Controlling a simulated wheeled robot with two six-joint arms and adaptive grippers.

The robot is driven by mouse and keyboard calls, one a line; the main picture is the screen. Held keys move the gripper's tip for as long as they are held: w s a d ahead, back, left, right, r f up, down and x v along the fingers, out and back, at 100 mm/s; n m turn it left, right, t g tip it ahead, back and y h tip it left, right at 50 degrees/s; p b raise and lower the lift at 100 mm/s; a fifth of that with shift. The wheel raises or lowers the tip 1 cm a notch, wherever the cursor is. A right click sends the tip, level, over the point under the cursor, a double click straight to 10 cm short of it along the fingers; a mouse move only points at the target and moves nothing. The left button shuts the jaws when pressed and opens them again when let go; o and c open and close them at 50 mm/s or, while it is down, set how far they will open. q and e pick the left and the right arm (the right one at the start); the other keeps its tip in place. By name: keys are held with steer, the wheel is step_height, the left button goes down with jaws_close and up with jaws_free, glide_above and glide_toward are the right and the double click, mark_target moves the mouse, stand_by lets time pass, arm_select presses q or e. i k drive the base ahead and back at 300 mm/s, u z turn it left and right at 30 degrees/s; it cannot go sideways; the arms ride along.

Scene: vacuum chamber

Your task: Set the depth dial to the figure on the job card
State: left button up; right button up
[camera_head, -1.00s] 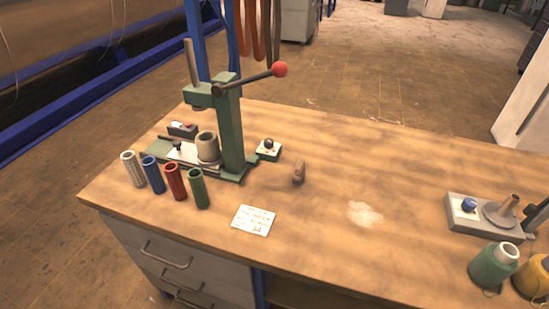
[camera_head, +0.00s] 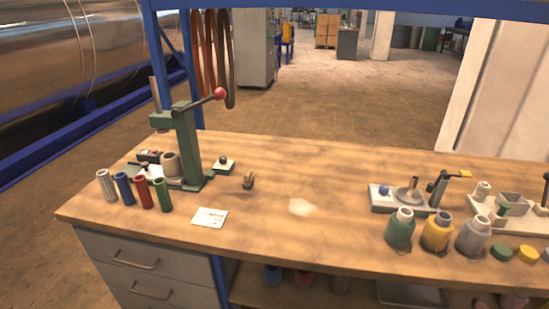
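The job card (camera_head: 210,217) lies flat on the wooden bench near its front edge; its writing is too small to read. A green lever press (camera_head: 188,140) with a red-knobbed handle stands at the bench's left end. A small plate with a dark round knob (camera_head: 223,163) sits at the right of the press base; I cannot tell whether this is the depth dial, and no figures on it are readable. Neither of my grippers is in view.
Silver, blue, red and green tubes (camera_head: 143,192) stand left of the card. A small brown object (camera_head: 248,180) lies behind it. Green, yellow and grey bottles (camera_head: 437,232) and fixtures (camera_head: 410,195) fill the bench's right. The bench middle is mostly clear, with a pale patch (camera_head: 301,207).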

mark_target(222, 160)
steer(key=z, duration=0.75)
steer(key=i, duration=0.45)
